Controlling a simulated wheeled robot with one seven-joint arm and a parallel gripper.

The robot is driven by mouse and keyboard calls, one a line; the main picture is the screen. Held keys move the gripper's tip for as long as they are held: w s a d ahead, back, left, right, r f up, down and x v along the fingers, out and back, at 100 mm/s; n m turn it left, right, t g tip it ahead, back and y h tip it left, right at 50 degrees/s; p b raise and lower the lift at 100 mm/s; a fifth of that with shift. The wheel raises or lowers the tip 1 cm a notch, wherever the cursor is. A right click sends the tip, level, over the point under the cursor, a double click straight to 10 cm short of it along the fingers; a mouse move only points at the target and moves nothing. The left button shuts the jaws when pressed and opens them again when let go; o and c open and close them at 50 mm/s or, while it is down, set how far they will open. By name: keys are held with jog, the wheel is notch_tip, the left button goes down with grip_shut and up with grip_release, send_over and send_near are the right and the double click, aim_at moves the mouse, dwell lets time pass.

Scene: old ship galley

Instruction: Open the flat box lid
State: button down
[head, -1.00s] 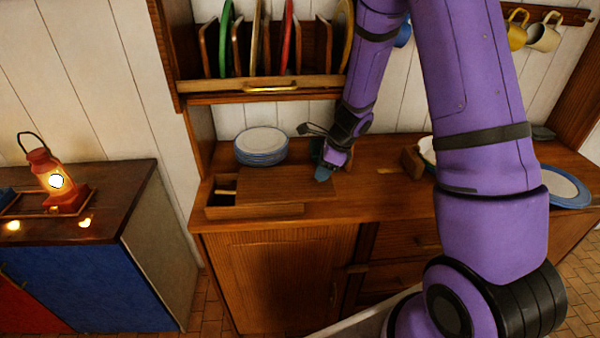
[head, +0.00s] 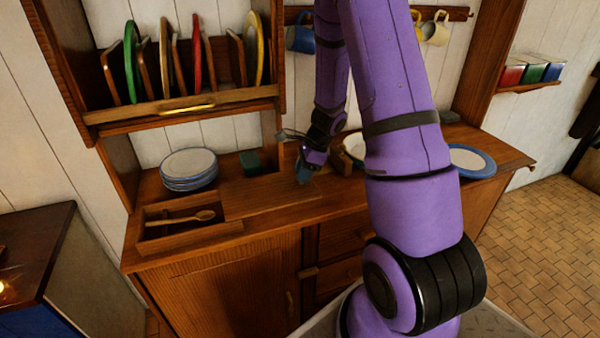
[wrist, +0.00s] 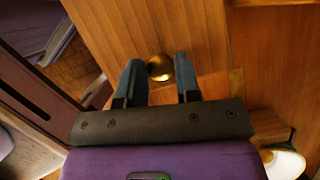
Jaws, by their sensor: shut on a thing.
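The flat wooden box (head: 185,242) lies on the counter at the left, its left part uncovered. A wooden spoon (head: 192,218) lies in that open part. The flat wooden lid (head: 265,194) sticks out to the right of the opening and also shows in the wrist view (wrist: 190,30). My gripper (head: 303,174) is at the lid's right end. In the wrist view its two blue-grey fingers stand either side of a round brass knob (wrist: 160,67), shut on it. The head view hides the knob behind the fingers.
A stack of blue-rimmed plates (head: 188,168) and a dark green block (head: 250,161) stand behind the box. A bowl (head: 354,147) is to the right of my gripper, partly hidden by my arm. A blue-rimmed plate (head: 472,160) lies farther right. A plate rack (head: 185,105) hangs above.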

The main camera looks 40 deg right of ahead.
jog(key=c, duration=0.8)
grip_release()
jog(key=v, duration=1)
jog(key=shift+r, duration=0.4)
jog(key=shift+d, duration=0.1)
